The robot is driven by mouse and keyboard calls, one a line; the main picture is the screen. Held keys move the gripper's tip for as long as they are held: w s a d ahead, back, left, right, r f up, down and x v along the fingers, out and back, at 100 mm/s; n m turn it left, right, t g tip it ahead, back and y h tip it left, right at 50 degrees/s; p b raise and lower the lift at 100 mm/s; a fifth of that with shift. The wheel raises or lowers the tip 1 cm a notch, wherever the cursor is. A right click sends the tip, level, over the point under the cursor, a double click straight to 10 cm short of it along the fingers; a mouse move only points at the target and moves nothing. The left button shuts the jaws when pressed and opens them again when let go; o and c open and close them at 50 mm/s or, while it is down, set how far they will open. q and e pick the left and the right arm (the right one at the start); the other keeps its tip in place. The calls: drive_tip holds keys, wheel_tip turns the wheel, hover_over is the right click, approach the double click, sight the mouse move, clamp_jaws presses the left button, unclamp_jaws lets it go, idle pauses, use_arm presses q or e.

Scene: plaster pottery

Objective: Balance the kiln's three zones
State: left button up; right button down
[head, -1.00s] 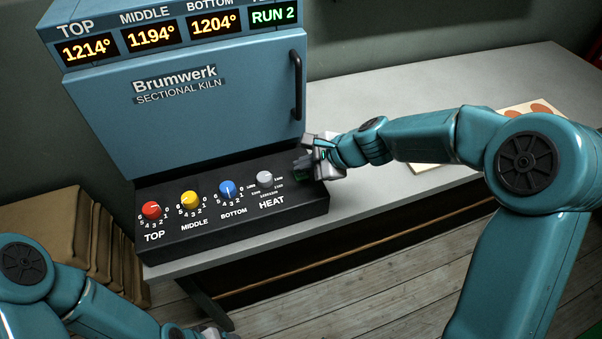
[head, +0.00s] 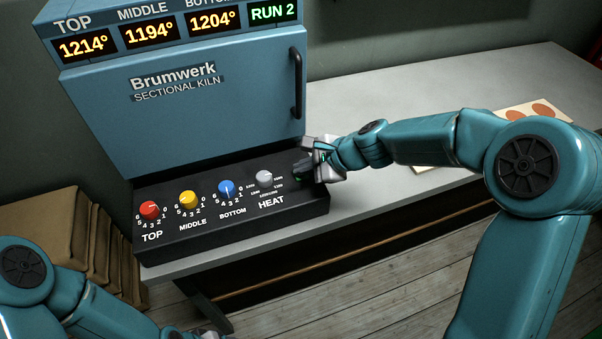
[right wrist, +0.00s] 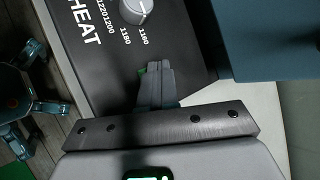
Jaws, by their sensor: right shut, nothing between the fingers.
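The blue kiln (head: 220,120) stands on the bench. Its displays read TOP 1214°, MIDDLE 1194°, BOTTOM 1204° and RUN 2. On the black panel (head: 290,212) are a red TOP knob (head: 149,209), a yellow MIDDLE knob (head: 188,200), a blue BOTTOM knob (head: 226,188) and a grey HEAT knob (head: 264,178). My right gripper (head: 301,176) is shut and empty, just right of the HEAT knob. In the right wrist view the fingers (right wrist: 155,78) are together, apart from the HEAT knob (right wrist: 135,10). My left gripper is only partly in view at the bottom edge; its fingers cannot be made out.
The kiln door has a dark vertical handle (head: 297,84) above my right gripper. A pale board with reddish discs (head: 515,114) lies on the bench at right. Brown packages (head: 75,235) lean at the left.

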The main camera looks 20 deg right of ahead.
sight(305, 176)
drive_tip(key=shift+f, duration=0.15)
idle(0.3)
drive_tip(key=shift+r+p, duration=0.7)
drive_tip(key=shift+r, duration=0.15)
wheel_tip(305, 176, up, 5)
drive_tip(key=p, duration=0.4)
drive_tip(key=shift+p, duration=0.4)
